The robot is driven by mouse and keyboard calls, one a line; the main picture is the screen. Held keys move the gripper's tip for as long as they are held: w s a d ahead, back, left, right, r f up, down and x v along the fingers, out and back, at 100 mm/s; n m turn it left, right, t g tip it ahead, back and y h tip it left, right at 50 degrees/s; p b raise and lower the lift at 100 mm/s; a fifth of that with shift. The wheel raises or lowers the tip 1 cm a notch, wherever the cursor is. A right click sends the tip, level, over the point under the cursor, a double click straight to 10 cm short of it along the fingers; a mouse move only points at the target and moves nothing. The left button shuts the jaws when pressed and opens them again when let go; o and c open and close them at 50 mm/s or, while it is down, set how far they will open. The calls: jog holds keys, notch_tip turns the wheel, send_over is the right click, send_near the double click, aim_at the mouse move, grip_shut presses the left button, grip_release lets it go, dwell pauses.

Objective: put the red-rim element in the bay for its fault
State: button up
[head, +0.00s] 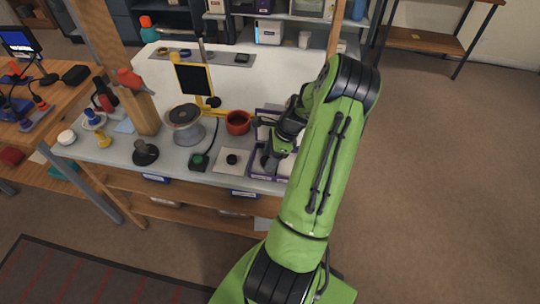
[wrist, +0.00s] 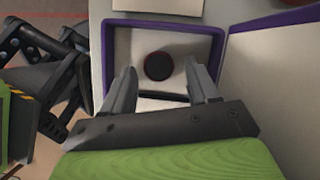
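In the wrist view, the red-rim element (wrist: 159,66), a dark disc with a thin dull-red edge, lies on the pale floor of a purple-walled bay (wrist: 217,52). My gripper (wrist: 160,80) is open above this bay, with one finger on each side of the element in the picture and visible gaps to both. In the head view my gripper (head: 268,161) is over the purple-edged tray (head: 262,176) at the right end of the bench. My arm hides much of that tray, and the element cannot be made out there.
Left of the tray are a white pad (head: 221,165) with a small black disc, a green-topped box (head: 198,161) and a red pot (head: 237,123). Another purple-edged compartment (wrist: 270,75) adjoins on the right in the wrist view.

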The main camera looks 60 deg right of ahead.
jog(key=p+v, duration=0.3)
jog(key=v, duration=0.9)
jog(key=w+a+r+n+g+h, duration=0.1)
jog(key=w+a+r+n, duration=0.2)
jog(key=a+r+n, duration=0.4)
jog(key=w+a+r+n+g+h, duration=0.1)
jog(key=w+a+r+n+h, duration=0.25)
jog(key=a, duration=0.55)
jog(key=s+a+r+n+t+y, duration=0.1)
jog(key=s+a+r+n+t, duration=0.1)
jog(key=s+a+n, duration=0.3)
jog(key=s+a+r+n+t, duration=0.2)
jog(key=s+a+r+n, duration=0.3)
jog(key=a+n, duration=0.8)
jog(key=shift+s+a+y, duration=0.3)
jog(key=shift+s+y, duration=0.05)
jog(key=shift+s, duration=0.05)
jog(key=shift+a+r, duration=0.1)
